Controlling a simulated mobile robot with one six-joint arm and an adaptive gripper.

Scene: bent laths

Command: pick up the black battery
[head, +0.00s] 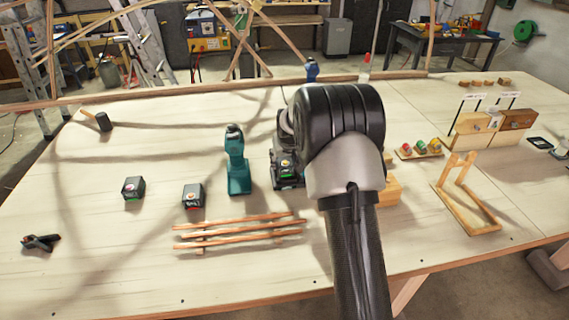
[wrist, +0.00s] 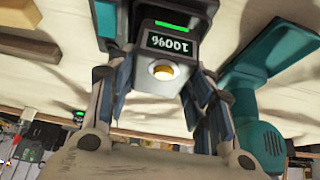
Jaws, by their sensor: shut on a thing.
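In the wrist view a black battery (wrist: 178,30) with a "100%" display, a lit green bar and a round yellow button sits between the fingers of my gripper (wrist: 161,82). My gripper is shut on it. Two other black batteries stand on the table, one at the left (head: 133,188) and one with a red light (head: 193,195).
A teal drill (head: 237,165) stands left of my arm and shows close beside the gripper in the wrist view (wrist: 270,95). Wooden laths (head: 240,232) lie in front. A black clamp (head: 41,242) lies front left, and a wooden stand (head: 468,205) is at right.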

